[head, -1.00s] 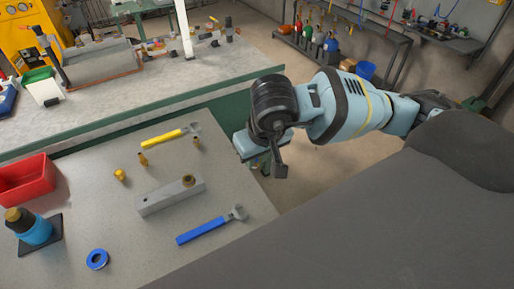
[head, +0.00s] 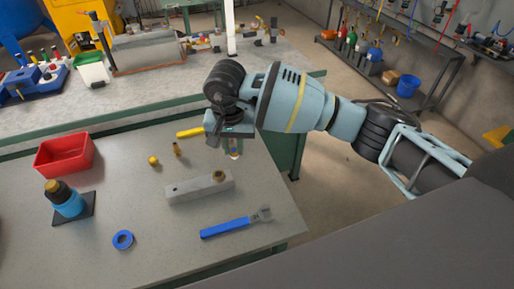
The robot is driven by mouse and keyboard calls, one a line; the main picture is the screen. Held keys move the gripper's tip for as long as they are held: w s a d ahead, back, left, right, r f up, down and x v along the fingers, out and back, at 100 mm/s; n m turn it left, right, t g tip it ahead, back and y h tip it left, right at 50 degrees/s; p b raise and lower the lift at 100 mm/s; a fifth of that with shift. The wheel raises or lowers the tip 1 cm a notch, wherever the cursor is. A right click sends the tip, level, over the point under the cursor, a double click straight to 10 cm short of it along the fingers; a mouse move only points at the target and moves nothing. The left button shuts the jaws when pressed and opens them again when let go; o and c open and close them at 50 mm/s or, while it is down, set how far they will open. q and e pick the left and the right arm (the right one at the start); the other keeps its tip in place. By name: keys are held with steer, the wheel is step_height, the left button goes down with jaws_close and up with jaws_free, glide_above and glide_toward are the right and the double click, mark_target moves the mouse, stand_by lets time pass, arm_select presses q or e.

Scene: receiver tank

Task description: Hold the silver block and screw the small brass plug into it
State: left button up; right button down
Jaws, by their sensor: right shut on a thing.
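The silver block (head: 190,190) lies on the near workbench, with a dark hole near its left end and a brass fitting (head: 219,175) on its right end. My right gripper (head: 234,151) points down just behind the block's right end. It is shut on a small brass piece, mostly hidden between the fingers; I cannot tell its exact shape. Two other small brass pieces stand behind the block: a rounded one (head: 153,161) and a taller, slimmer one (head: 176,149). I cannot tell for certain which piece is the small plug. My left gripper is not in view.
A blue-handled wrench (head: 225,228) lies in front of the block, and a yellow-handled wrench (head: 190,132) behind it. A red bin (head: 66,158), a blue bottle (head: 66,203) on a dark pad and a blue tape ring (head: 122,240) are at left. The bench's front is clear.

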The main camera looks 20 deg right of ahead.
steer(key=shift+m+g, duration=0.5)
steer(key=shift+m, duration=0.3)
steer(key=a, duration=0.1)
steer(key=w+a, duration=0.1)
steer(key=a, duration=0.1)
steer(key=w+a, duration=0.1)
steer(key=shift+a+f, duration=0.4)
steer(key=shift+f, duration=2.6)
step_height(320, 180, up, 2)
steer(key=shift+w+r, duration=0.1)
steer(key=shift+r, duration=0.55)
